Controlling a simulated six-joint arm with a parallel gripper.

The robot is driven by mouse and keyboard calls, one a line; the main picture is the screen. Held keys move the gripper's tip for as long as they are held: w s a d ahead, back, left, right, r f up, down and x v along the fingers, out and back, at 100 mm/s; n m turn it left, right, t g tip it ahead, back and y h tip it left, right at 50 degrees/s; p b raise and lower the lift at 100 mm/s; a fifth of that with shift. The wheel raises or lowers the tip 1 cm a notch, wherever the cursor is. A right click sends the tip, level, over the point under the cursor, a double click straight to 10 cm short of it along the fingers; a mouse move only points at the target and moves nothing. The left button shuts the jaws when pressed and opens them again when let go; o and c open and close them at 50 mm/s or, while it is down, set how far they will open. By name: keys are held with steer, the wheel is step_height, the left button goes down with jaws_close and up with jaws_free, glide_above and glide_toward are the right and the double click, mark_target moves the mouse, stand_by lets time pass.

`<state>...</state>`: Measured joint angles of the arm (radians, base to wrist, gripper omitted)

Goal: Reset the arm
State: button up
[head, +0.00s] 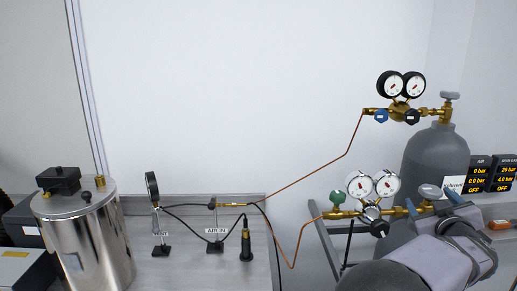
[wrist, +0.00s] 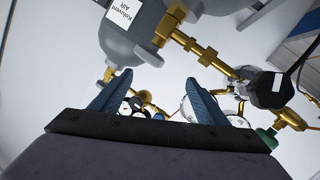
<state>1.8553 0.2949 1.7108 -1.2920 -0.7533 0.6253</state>
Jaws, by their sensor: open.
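My gripper (wrist: 158,78) shows in the wrist view as two blue fingers standing apart, with nothing held between them. Brass fittings and pressure gauges (wrist: 137,104) show beyond and between the fingers. In the head view my grey arm (head: 440,260) fills the lower right, in front of the lower regulator's cylinder. The lower regulator (head: 374,187), with two white gauges, is just left of and above the arm. A black knob (wrist: 272,90) on a brass fitting is right of the fingers in the wrist view.
A grey gas cylinder (head: 428,152) with an upper two-gauge regulator (head: 401,86) stands behind at right. Copper pipes run left to the bench (head: 195,270), which bears a steel chamber (head: 85,235), a gauge (head: 152,188) and a black burner (head: 246,243). Displays (head: 478,175) read OFF.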

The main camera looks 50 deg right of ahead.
steer(key=w+a+r+n+g+b, duration=0.3)
steer(key=a+n, duration=0.1)
steer(key=a, duration=0.4)
steer(key=w+a+r+m+t+p, duration=0.2)
steer(key=w+r+m+t, duration=0.15)
steer(key=w, duration=0.65)
steer(key=w+a+r+m+t+p, duration=0.25)
steer(key=w+r, duration=0.25)
steer(key=w, duration=0.5)
steer(key=w+a+f+y, duration=0.3)
steer(key=w+a+f, duration=0.4)
steer(key=w+f, duration=0.4)
steer(key=w+a+f+n+g+y+b, duration=0.3)
steer(key=a+f+y, duration=0.4)
steer(key=a+f, duration=1.35)
steer(key=s+a+f+n+g+y, duration=0.2)
steer(key=s+a+f, duration=0.4)
steer(key=a, duration=0.5)
steer(key=s+a+f+n+g+y, duration=0.2)
steer(key=s+a+f+n+g, duration=0.2)
steer(key=s+a, duration=0.4)
steer(key=a+f+g, duration=0.1)
steer(key=a+f, duration=0.1)
steer(key=shift+a+n+y+p, duration=0.3)
steer(key=shift+a+n+y, duration=0.1)
